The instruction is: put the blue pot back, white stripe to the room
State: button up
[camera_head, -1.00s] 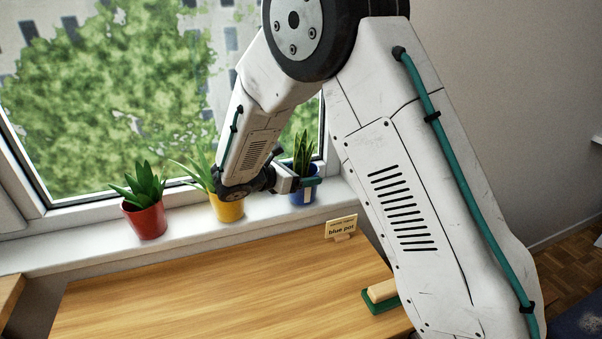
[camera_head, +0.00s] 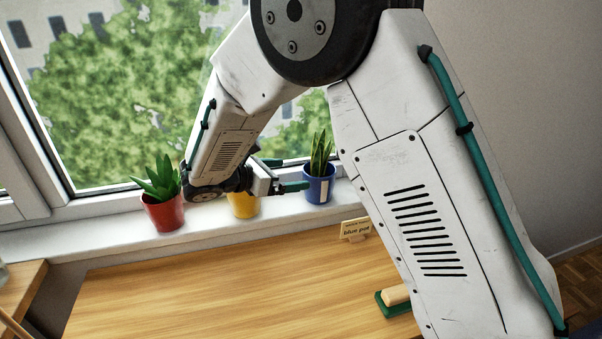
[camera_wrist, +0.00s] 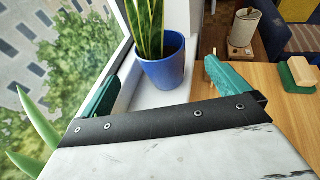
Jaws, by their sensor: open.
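The blue pot (camera_head: 318,188) holds an upright snake plant and stands on the white windowsill at the right. Its white stripe (camera_head: 324,190) faces the room in the head view. My gripper (camera_head: 284,174) is open and empty just left of the pot, its green fingers apart and pointing toward it. In the wrist view the pot (camera_wrist: 164,72) stands upright beyond and between the two spread fingers, clear of them. The stripe is not visible in the wrist view.
A yellow pot (camera_head: 243,207), partly hidden by my arm, and a red pot (camera_head: 164,215) stand left on the sill (camera_head: 110,238).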

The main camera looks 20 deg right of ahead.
jog(key=s+d+r+m+g+y, duration=0.3)
jog(key=s+d+r+m, duration=0.3)
jog(key=s, duration=0.3)
jog(key=s+d+r+m+g+y, duration=0.35)
jog(key=s+d+m, duration=0.25)
jog(key=s+d, duration=0.25)
jog(key=s+a+m+t+y, duration=0.1)
jog(key=s+m+t+y, duration=0.2)
jog(key=s, duration=1.4)
jog(key=m+y, duration=0.4)
jog(key=m, duration=0.2)
jog(key=shift+a+r+m, duration=0.3)
jog(key=shift+m, duration=0.1)
